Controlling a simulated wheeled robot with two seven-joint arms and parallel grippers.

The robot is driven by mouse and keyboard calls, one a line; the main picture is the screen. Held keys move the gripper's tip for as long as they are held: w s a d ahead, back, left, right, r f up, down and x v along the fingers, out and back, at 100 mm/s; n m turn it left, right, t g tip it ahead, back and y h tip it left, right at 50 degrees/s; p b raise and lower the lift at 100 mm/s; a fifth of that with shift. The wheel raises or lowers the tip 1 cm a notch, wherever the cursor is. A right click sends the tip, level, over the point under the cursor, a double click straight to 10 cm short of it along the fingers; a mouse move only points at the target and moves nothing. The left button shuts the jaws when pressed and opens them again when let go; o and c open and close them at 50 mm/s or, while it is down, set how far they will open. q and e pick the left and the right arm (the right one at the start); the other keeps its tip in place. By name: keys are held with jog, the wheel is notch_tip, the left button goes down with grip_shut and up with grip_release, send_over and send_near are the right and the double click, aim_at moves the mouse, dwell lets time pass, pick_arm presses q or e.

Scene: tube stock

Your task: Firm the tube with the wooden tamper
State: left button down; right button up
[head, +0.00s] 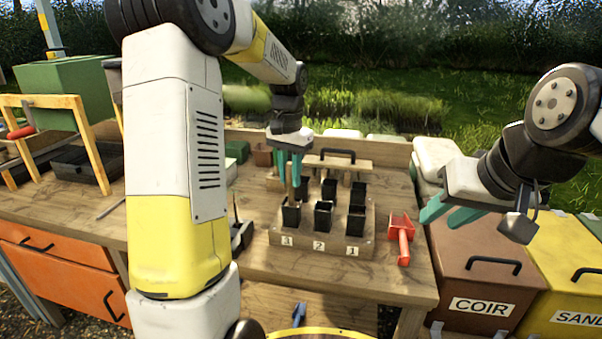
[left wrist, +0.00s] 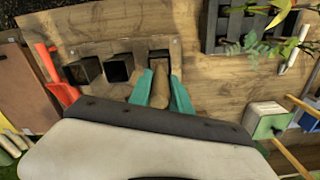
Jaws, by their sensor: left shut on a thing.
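My left gripper (head: 289,170) is shut on the wooden tamper (head: 290,187), which hangs upright between the teal fingers. Its lower end is at the mouth of the black tube above label 3 (head: 291,216); I cannot tell how far inside it is. In the left wrist view the tamper (left wrist: 160,84) shows between the fingers, over the end tube (left wrist: 159,57) of the row. Several black tubes stand in a wooden rack (head: 335,242) labelled 3, 2, 1, including the tube above label 2 (head: 323,216). My right gripper (head: 453,214) is open and empty, right of the bench.
A red scoop (head: 403,238) lies right of the rack. A wooden piece with a dark handle (head: 335,163) stands behind it. COIR (head: 478,270) and SAND (head: 575,285) bins stand at the right. The wooden bench (head: 260,265) is bare before the rack.

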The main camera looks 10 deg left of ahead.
pick_arm(q)
jog(key=shift+r, duration=5.5)
jog(key=shift+f, duration=0.1)
